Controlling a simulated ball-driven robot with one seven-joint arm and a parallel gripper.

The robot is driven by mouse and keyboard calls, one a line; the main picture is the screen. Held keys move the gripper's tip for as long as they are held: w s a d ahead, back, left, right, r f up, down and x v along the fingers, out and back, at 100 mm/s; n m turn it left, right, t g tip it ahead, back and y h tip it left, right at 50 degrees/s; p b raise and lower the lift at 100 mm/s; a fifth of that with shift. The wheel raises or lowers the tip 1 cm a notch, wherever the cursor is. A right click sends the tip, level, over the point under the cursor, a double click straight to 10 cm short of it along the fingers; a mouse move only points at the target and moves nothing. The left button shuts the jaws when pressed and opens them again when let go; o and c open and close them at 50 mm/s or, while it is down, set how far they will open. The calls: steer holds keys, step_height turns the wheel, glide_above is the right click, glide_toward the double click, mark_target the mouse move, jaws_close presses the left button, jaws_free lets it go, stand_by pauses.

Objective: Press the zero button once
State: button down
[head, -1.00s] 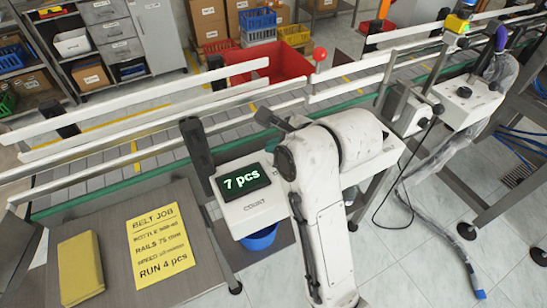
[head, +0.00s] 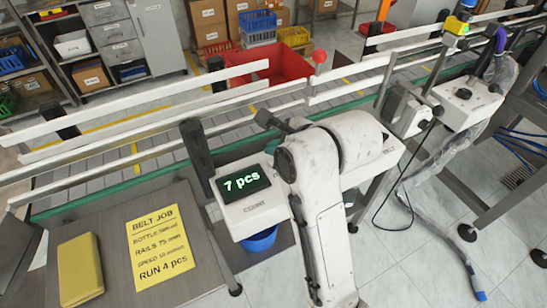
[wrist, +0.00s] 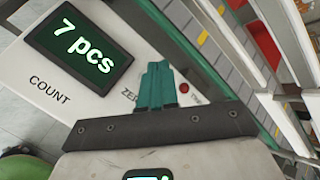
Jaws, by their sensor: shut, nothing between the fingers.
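The white counter box (head: 262,213) stands beside the conveyor, and its dark display (head: 243,183) reads "7 pcs" in the head view. In the wrist view the same display (wrist: 80,44) is at upper left, above the printed word COUNT. My gripper (wrist: 158,68) has its teal fingers together, with nothing between them, over the box's panel. A partly covered label beginning "ZE" (wrist: 128,93) shows just left of the fingers. The zero button itself is not visible; the fingers cover the panel beside that label. Whether they touch the panel I cannot tell. My arm hides the gripper in the head view.
A small red dot (wrist: 184,88) with a partly covered label is right of the fingers. The conveyor (head: 110,172) with white rails runs behind the box. A yellow job sheet (head: 160,245) reading "RUN 4 pcs" lies on the table (head: 115,279) at left.

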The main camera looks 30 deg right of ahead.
stand_by(0.8)
steer(key=shift+f, duration=0.4)
steer(key=shift+f+b, duration=0.45)
steer(key=shift+b, duration=0.1)
stand_by(0.7)
steer(key=shift+r, duration=0.15)
steer(key=shift+r+p, duration=0.75)
steer(key=shift+p, duration=0.15)
step_height(320, 180, up, 5)
steer(key=p, duration=0.4)
steer(key=shift+p, duration=0.4)
